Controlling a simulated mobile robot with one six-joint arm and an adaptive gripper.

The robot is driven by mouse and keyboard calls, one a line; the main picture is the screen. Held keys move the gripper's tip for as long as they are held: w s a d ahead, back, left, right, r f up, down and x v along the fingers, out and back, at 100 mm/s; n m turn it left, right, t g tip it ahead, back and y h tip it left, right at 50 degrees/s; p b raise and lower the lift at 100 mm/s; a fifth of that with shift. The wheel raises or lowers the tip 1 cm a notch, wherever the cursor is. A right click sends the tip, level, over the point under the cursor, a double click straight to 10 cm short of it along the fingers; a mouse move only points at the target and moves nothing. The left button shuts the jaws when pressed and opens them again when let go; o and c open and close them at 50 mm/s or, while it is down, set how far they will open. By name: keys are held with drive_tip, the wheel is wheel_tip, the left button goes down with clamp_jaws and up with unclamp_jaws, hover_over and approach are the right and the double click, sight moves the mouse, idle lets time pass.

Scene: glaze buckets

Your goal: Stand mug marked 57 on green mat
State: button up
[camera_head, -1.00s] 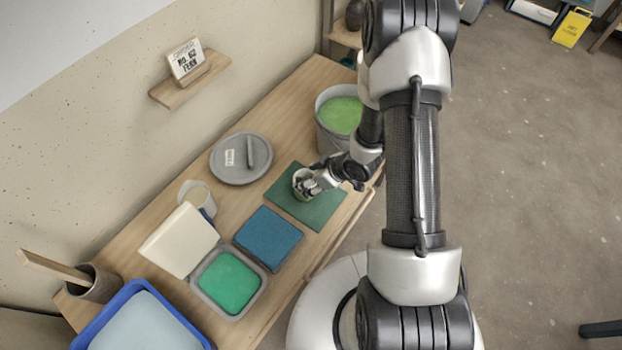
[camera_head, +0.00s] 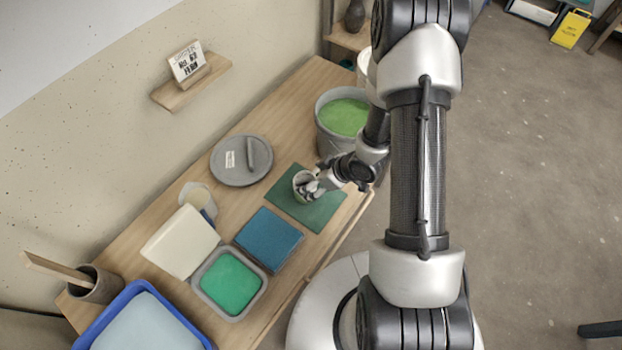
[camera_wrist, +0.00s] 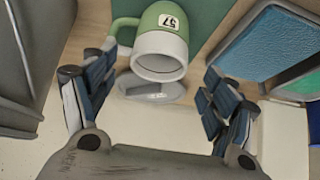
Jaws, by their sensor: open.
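The mug marked 57 (camera_head: 299,180) is green with a pale band at the rim. It stands upright on the dark green mat (camera_head: 318,213). In the wrist view, which looks upside down, the mug (camera_wrist: 165,45) shows its 57 label, and its handle points left. The green mat (camera_wrist: 215,12) shows at the top edge there. My gripper (camera_head: 315,186) is at the mug's right side in the head view. Its fingers (camera_wrist: 160,92) are open and spread to both sides of the mug in the wrist view, with visible gaps.
A blue mat (camera_head: 268,238) lies close beside the green mat. A bucket of green glaze (camera_head: 327,141) stands behind, and a grey lid (camera_head: 228,173) lies toward the wall. A tray with a green pad (camera_head: 203,293) and a cream block (camera_head: 180,241) are nearer.

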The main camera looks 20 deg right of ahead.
drive_tip(key=s+d+r+m+h+p, duration=0.25)
drive_tip(key=d+r, duration=0.25)
drive_tip(key=r, duration=0.9)
drive_tip(key=s+d+r+m+h+p, duration=0.1)
drive_tip(key=d+r+h, duration=0.35)
drive_tip(key=r, duration=0.95)
drive_tip(key=s+a+r+m+y, duration=0.1)
drive_tip(key=s+a+r+m, duration=0.1)
drive_tip(key=s+a+r, duration=0.3)
drive_tip(key=s+a+r+m+y, duration=0.1)
drive_tip(key=s+a+r+m, duration=0.1)
drive_tip(key=s+a+r, duration=0.4)
drive_tip(key=s+r, duration=0.1)
drive_tip(key=s, duration=0.4)
drive_tip(key=shift+s+a+r+g+y, duration=0.15)
drive_tip(key=shift+s+a+g+y, duration=0.15)
drive_tip(key=shift+s+y, duration=0.1)
drive_tip(key=shift+d, duration=0.1)
